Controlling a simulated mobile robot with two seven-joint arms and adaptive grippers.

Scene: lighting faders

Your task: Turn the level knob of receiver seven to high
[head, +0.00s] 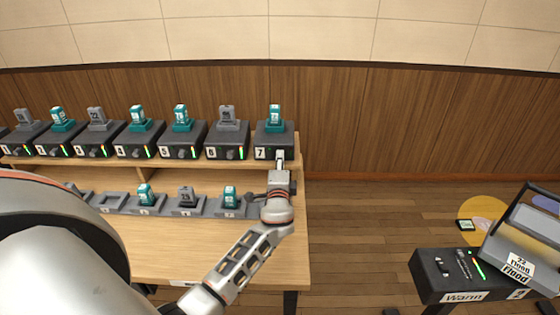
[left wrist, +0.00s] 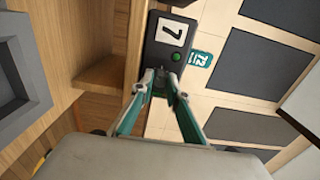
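Receiver seven (head: 284,140) is a dark box with a white 7 label, at the right end of the upper shelf. A teal pack (head: 274,117) stands in its top. My left gripper (head: 280,157) is at its front, covering the knob area in the head view. In the left wrist view, the two fingertips (left wrist: 161,76) are a small gap apart against the face of receiver seven (left wrist: 158,55), beside a round green light (left wrist: 176,57). The level knob is hidden between or behind the fingertips. I cannot tell whether they grip it. My right gripper is not in view.
Similar numbered receivers, such as receiver six (head: 227,141), stand in a row to the left. Below, a lower row of docks (head: 186,211) holds several teal and grey packs. A dark case (head: 445,276) stands at the lower right. Open floor (head: 380,230) lies between.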

